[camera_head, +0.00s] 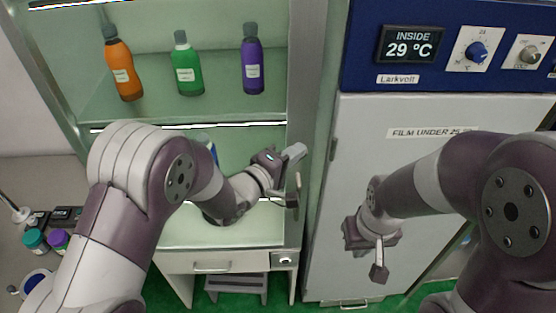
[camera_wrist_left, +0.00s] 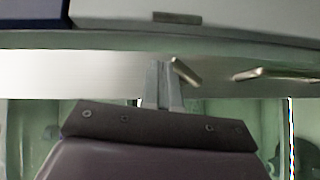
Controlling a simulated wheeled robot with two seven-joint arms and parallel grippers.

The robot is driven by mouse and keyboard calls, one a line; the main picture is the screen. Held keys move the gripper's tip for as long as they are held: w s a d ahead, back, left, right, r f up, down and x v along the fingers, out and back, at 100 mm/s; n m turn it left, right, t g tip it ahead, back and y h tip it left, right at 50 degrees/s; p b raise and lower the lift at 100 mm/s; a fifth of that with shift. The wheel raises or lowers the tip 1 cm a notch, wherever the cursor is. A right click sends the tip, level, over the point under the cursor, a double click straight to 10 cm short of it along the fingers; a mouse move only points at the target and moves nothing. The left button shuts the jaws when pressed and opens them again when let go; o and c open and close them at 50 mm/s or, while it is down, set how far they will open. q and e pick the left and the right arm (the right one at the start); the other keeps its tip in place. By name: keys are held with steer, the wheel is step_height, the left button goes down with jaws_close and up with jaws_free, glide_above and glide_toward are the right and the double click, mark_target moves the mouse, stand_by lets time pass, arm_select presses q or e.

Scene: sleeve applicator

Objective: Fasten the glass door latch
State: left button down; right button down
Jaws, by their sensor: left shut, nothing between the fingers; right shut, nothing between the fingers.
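The glass-fronted cabinet stands at left in the head view, with a metal post (camera_head: 305,100) along its right side. My left gripper (camera_head: 294,153) is in front of this post, its fingers shut and empty. In the left wrist view the shut fingers (camera_wrist_left: 162,88) lie over the metal post (camera_wrist_left: 70,68). A small tilted metal piece, seemingly the latch (camera_wrist_left: 186,73), is just beside the fingertips; I cannot tell whether they touch. A second small metal bar (camera_wrist_left: 260,73) is further right. My right gripper (camera_head: 379,271) is shut and empty, pointing down before the white door.
Orange (camera_head: 122,68), green (camera_head: 187,65) and purple (camera_head: 252,62) bottles stand on the cabinet shelf. A white cabinet door (camera_head: 400,115) with a blue control panel (camera_head: 430,45) is at right. A drawer (camera_head: 215,265) and step stool (camera_head: 237,285) are below.

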arm_select(q)
steer(key=shift+d+r+m+g+y+p, duration=0.15)
steer(key=shift+d+m+g+y+p, duration=0.25)
steer(key=shift+d+m+y, duration=0.45)
arm_select(e)
steer(key=shift+a+r, duration=0.25)
steer(key=shift+a, duration=0.1)
arm_select(q)
steer(key=shift+a, duration=0.2)
arm_select(e)
steer(key=shift+a, duration=0.1)
arm_select(q)
steer(key=shift+d, duration=0.1)
